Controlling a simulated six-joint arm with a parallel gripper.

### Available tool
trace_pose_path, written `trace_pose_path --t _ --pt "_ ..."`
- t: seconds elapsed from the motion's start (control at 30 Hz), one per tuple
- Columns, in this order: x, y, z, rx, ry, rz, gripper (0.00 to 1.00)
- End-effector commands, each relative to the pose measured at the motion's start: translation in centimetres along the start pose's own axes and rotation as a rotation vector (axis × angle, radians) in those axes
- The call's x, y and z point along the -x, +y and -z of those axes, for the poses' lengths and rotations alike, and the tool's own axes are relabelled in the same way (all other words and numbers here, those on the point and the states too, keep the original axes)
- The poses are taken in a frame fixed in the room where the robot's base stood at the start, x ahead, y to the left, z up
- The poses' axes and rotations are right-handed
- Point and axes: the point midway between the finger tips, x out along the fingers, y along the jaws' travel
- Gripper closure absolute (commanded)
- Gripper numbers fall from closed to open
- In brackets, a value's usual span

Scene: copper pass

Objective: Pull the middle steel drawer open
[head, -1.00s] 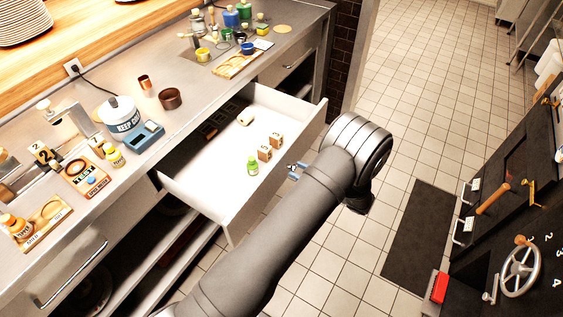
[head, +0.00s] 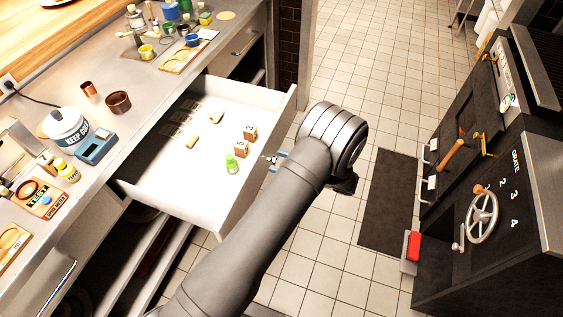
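The steel drawer (head: 254,183) is pulled well out from under the steel counter, and its white interior is open to view. My gripper (head: 274,160) is at the outer side of the drawer front, with a bit of blue showing beside the panel. My own arm hides most of it. The handle is not visible, and I cannot tell whether the fingers are closed on it.
The counter holds a blue-and-white pot (head: 64,128), a blue scale (head: 96,147), copper cups (head: 118,102) and paint jars. Open shelves lie below. A dark stove unit with a handwheel (head: 482,216) stands at right. Tiled floor with a dark mat (head: 395,200) lies between.

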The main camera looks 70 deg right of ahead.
Motion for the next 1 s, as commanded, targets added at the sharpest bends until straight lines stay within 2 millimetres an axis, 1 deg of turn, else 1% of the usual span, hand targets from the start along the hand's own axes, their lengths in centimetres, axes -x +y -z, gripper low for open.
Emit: trace_pose_path --t 0.3,0.37,0.47,0.57,0.8,1.0 --pt "0.1 -0.1 0.0 0.001 0.000 0.001 0.45" --pt "0.4 -0.1 0.0 0.002 0.000 0.002 0.45" --pt "1.5 -0.1 0.0 0.002 -0.001 0.002 0.45" --pt "3.5 -0.1 0.0 0.003 0.001 0.005 0.45" --pt "9.5 0.0 0.0 0.003 0.001 0.005 0.45" --pt "13.9 -0.1 0.0 0.002 0.000 0.004 0.45"
